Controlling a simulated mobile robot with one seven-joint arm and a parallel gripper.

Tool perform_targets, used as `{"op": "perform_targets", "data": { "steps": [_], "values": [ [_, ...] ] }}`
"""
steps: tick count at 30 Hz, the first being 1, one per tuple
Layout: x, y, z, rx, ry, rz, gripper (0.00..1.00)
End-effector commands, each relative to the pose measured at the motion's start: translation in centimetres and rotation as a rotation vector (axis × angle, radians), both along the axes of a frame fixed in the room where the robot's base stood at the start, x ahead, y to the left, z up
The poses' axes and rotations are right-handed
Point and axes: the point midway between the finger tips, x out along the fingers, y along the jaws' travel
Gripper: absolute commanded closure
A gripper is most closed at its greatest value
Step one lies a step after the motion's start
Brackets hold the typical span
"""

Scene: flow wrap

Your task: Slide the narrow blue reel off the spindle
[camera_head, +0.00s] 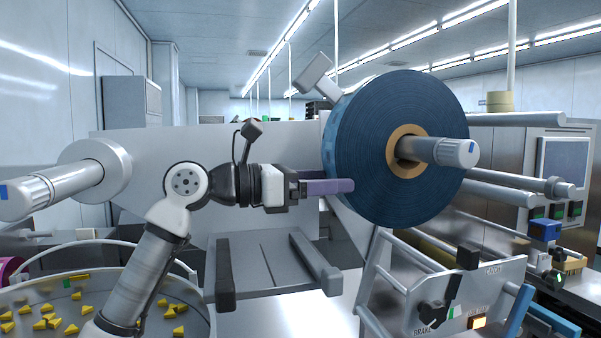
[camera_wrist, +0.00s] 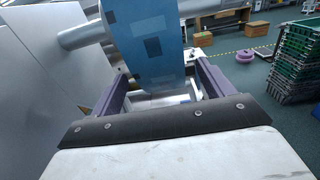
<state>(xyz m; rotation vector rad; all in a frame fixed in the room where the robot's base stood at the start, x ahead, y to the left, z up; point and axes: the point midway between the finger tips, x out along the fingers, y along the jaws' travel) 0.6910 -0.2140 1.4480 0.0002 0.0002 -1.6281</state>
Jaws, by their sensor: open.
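The blue reel (camera_head: 355,140), with a tan core (camera_head: 395,150), sits on the metal spindle (camera_head: 445,152), whose end pokes out through the core. My gripper (camera_head: 335,184) is at the reel's left edge, with one purple finger across the reel's near face. The other finger is mostly hidden behind. In the wrist view the reel's patterned outer rim (camera_wrist: 145,45) shows between the two spread fingers of my gripper (camera_wrist: 155,80). The jaws are open; I cannot tell whether either finger touches the reel.
An empty spindle (camera_head: 85,175) stands at the left. A round tray (camera_head: 60,285) of yellow pieces is at lower left. A control panel with a lever (camera_head: 435,310) lies below the reel. Green crates (camera_wrist: 298,60) are stacked at right in the wrist view.

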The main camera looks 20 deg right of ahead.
Motion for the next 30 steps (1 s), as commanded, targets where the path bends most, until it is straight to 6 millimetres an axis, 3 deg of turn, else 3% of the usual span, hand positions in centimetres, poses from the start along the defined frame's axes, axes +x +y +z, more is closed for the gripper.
{"op": "perform_targets", "data": {
  "steps": [6,15,30],
  "values": [
    [-0.1,-1.8,0.1,0.0,0.001,0.0,0.2],
    [-0.1,-2.0,0.0,0.0,0.001,0.001,0.2],
    [-0.1,-1.9,0.0,0.0,0.0,0.001,0.84]
  ]
}}
